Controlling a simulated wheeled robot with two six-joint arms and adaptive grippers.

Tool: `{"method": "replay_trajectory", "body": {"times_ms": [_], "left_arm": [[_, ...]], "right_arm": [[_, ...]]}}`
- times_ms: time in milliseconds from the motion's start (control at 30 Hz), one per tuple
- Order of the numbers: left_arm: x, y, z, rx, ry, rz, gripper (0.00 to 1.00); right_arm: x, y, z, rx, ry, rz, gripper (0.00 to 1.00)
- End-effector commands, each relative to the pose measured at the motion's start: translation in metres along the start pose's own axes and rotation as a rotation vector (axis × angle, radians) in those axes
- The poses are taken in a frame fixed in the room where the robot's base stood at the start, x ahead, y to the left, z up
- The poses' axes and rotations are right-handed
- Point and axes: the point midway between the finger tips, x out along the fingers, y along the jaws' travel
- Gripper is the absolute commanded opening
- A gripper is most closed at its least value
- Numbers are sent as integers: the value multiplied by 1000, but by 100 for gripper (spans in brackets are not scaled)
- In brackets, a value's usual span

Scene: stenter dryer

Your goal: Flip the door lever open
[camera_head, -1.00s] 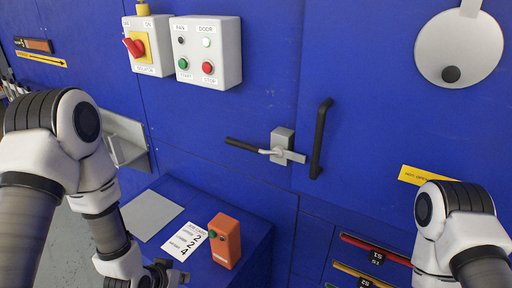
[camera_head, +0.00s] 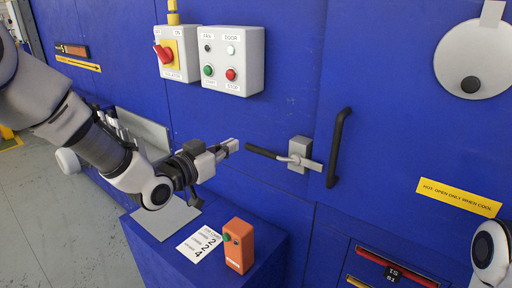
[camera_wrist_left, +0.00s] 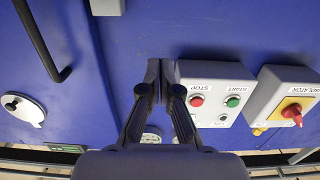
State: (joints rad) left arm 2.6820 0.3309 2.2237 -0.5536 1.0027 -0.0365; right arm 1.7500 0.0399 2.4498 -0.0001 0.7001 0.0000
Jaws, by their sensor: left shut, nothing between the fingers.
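The door lever has a black grip (camera_head: 262,152) that points left from a grey lock body (camera_head: 299,154) on the blue door. The lever lies nearly level. My left gripper (camera_head: 232,146) is shut and empty, its tips just left of the grip's free end. I cannot tell whether they touch. In the left wrist view the shut fingers (camera_wrist_left: 160,70) point at blue panel, and the lever grip is not clearly visible. My right arm shows at the right edge, but its gripper is out of view.
A black pull handle (camera_head: 338,147) stands right of the lever. A button box (camera_head: 232,56) and a red isolator switch (camera_head: 177,52) are above my left gripper. Below, a blue ledge (camera_head: 168,252) bears an orange box (camera_head: 239,245) and a white card (camera_head: 200,244).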

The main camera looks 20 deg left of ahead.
Motion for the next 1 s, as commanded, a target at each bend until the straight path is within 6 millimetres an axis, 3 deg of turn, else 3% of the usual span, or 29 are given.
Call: {"method": "replay_trajectory", "body": {"times_ms": [467, 500, 700, 1000], "left_arm": [[97, 2, -2, 2, -1, 3, 0], [96, 1, 11, -2, -6, 2, 0], [101, 1, 35, -2, -3, 1, 0], [102, 1, 39, -1, 0, 0, 0]], "right_arm": [[-31, 0, 0, 0, 0, 0, 58], [-32, 0, 0, 0, 0, 0, 58], [-37, 0, 0, 0, 0, 0, 58], [-37, 0, 0, 0, 0, 0, 58]]}}
